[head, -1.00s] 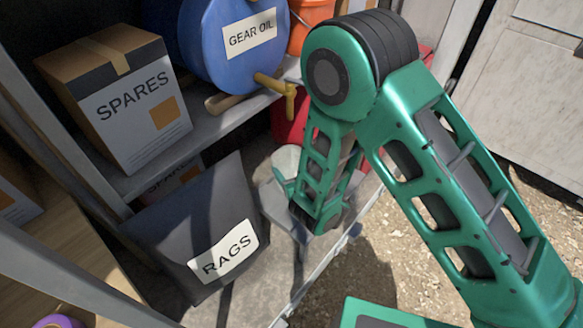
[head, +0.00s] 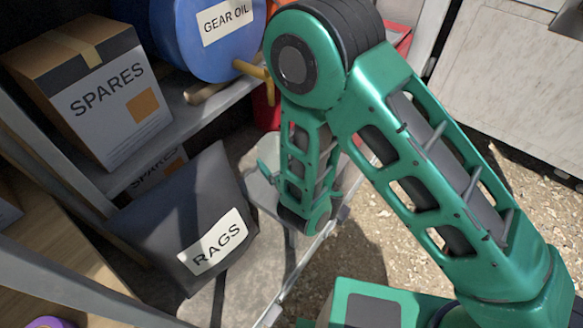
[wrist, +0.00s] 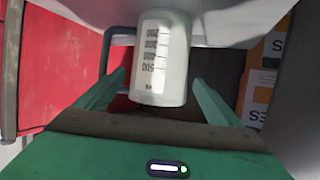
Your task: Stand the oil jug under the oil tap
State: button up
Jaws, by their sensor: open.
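The oil jug (wrist: 160,68) is a pale grey-white container with a printed measuring scale, large in the wrist view. It appears between the two green fingers of my gripper (wrist: 160,95), which are apart with gaps beside the jug. I cannot tell how deep the jug sits between them. The yellow oil tap (head: 249,70) sticks out from the blue drum (head: 207,40) labelled GEAR OIL on the upper shelf.
The shelf (head: 200,112) also holds a SPARES box (head: 92,95). A dark RAGS bag (head: 180,215) stands below, left of my arm. A red surface (wrist: 70,70) shows at left in the wrist view, orange-marked boxes (wrist: 258,85) at right. Gravelly ground is clear at right.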

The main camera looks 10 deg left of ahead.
jog(key=v, duration=0.8)
jog(key=shift+s, duration=0.3)
jog(key=shift+s+d+r, duration=0.1)
jog(key=shift+d, duration=0.05)
dwell(0.3)
